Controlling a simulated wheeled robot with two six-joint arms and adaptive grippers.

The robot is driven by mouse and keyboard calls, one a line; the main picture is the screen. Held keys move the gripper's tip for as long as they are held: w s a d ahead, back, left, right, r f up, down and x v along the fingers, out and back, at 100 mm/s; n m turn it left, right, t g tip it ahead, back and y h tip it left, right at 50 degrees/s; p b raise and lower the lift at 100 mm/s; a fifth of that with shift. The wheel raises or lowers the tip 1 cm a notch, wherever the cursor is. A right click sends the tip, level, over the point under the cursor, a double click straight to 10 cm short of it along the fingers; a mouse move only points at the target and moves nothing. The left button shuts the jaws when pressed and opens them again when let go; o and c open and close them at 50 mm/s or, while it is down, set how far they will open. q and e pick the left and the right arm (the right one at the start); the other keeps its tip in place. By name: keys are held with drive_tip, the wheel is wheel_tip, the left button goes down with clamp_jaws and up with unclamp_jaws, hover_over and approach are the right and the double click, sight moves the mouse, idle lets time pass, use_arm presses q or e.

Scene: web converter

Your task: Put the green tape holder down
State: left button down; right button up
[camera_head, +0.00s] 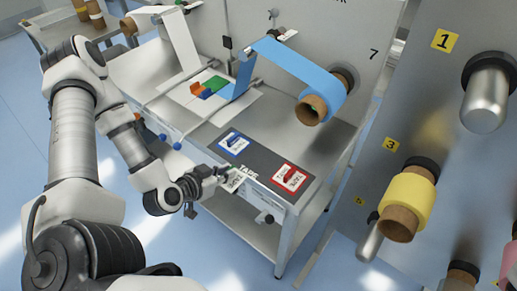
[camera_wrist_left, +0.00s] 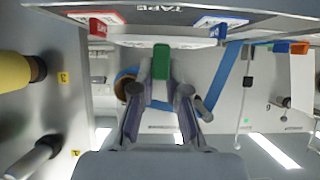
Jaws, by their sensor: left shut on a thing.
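The green tape holder (camera_wrist_left: 161,62) is between the fingertips of my left gripper (camera_wrist_left: 165,88), which is shut on it in the left wrist view. In the head view my left gripper (camera_head: 222,173) is at the front edge of the dark TAPE panel (camera_head: 262,172), by a white label (camera_head: 234,181). The holder is mostly hidden there, and I cannot tell whether it touches the panel. The blue tape holder (camera_head: 234,137) and the red tape holder (camera_head: 291,175) rest on their label plates on the panel. My right gripper is not in view.
A blue web (camera_head: 300,68) runs to a roll with a brown core (camera_head: 311,110) above the table. A yellow roll (camera_head: 407,200) and a metal spindle (camera_head: 488,95) stick out from the grey machine wall at right. Orange, blue and green pieces (camera_head: 208,87) lie farther back.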

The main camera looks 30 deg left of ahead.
use_arm(q)
drive_tip(key=w+b, duration=0.1)
drive_tip(key=w, duration=0.3)
drive_tip(key=w+a+f+b, duration=0.1)
drive_tip(key=w+b, duration=0.1)
drive_tip(key=w, duration=0.3)
drive_tip(key=w+b, duration=0.1)
drive_tip(key=w, duration=0.4)
drive_tip(key=shift+w+a+f+b, duration=0.15)
drive_tip(key=shift+a+f+b, duration=0.1)
drive_tip(key=shift+f+b, duration=0.1)
wheel_tip(320, 180, down, 3)
drive_tip(key=shift+a+f, duration=0.1)
drive_tip(key=shift+f, duration=0.15)
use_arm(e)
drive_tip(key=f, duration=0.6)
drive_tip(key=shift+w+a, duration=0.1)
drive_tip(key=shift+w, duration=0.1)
use_arm(q)
drive_tip(key=c, duration=1.2)
unclamp_jaws()
